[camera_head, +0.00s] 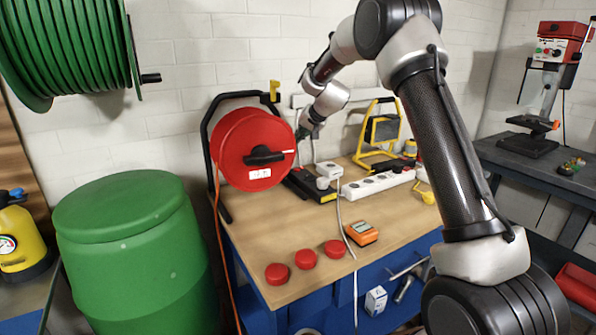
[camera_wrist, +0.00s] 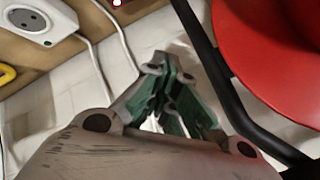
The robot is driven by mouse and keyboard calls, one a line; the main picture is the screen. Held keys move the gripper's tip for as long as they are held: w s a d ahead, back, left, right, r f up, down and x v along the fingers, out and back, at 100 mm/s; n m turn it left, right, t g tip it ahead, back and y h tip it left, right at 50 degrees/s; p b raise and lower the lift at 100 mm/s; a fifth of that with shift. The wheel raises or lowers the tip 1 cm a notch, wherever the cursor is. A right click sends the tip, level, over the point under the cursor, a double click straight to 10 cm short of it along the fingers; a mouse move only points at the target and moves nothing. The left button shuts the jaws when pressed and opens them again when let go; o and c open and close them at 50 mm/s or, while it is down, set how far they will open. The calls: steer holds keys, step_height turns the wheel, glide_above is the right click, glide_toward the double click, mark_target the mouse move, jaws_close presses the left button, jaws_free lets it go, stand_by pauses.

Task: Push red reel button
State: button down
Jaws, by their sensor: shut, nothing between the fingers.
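The red cable reel (camera_head: 235,140) stands in a black tube frame at the back left of the workbench. It has a black crank handle and a white label on its face. My gripper (camera_head: 303,132) is just right of the reel, above the bench and near the wall. In the wrist view my gripper (camera_wrist: 167,78) is shut and empty, beside the black frame tube. The red reel (camera_wrist: 285,50) fills the upper right there, apart from the fingers. I cannot make out a button on the reel. A tiny red spot (camera_wrist: 116,3) shows at the top edge, too cut off to identify.
Three red round pieces (camera_head: 306,258) lie at the bench's front edge, near an orange meter (camera_head: 361,233). A white power strip (camera_head: 377,184) and a yellow work lamp (camera_head: 382,130) stand behind. A green barrel (camera_head: 130,245) is at left. The wooden top (camera_head: 270,235) is partly clear.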

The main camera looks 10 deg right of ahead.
mark_target(299, 169)
steer(key=shift+f, duration=0.15)
steer(key=shift+f, duration=4.3)
steer(key=shift+f, duration=0.1)
steer(key=shift+f, duration=0.25)
steer(key=shift+f, duration=0.5)
steer(key=shift+r, duration=0.9)
steer(key=shift+r, duration=2.5)
